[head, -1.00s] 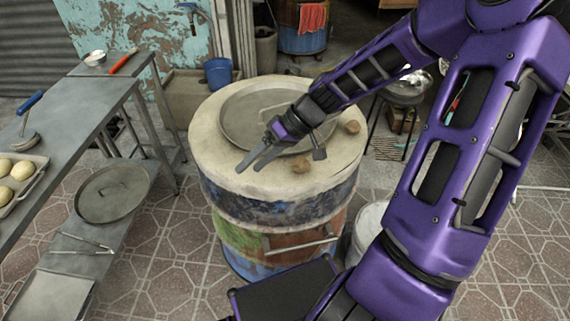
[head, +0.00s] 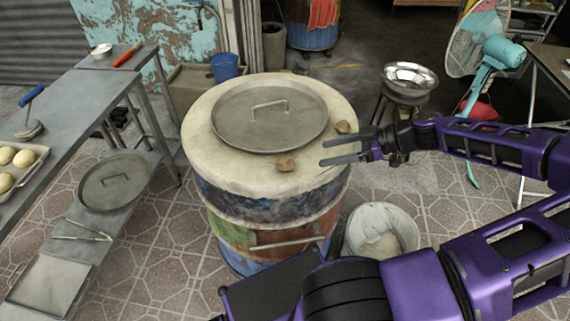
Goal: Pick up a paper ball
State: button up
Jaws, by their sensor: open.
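No thing in the head view is plainly a paper ball. Small brownish lumps lie on the pale top of the barrel oven (head: 225,165): one lump (head: 286,163) at the front, one lump (head: 343,127) at the right, and a partly hidden lump (head: 285,71) at the back. I cannot tell if they are paper or stone. My gripper (head: 322,152) is open and empty, its two fingers pointing left over the oven's right rim. It is near the front and right lumps and appears apart from both.
A round metal lid (head: 235,130) with a handle covers the oven's middle. A whitish bucket (head: 368,218) stands right of the oven, its contents unclear. A metal bowl (head: 410,76) stands on a stand behind my gripper. A grey table (head: 75,105) is at the left.

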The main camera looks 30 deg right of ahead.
aim_at(291, 160)
jog(key=x, duration=1.3)
jog(key=shift+w+a+f+b, duration=0.1)
jog(key=shift+w+b, duration=0.15)
jog(key=shift+b, duration=0.05)
jog(key=c, duration=1.1)
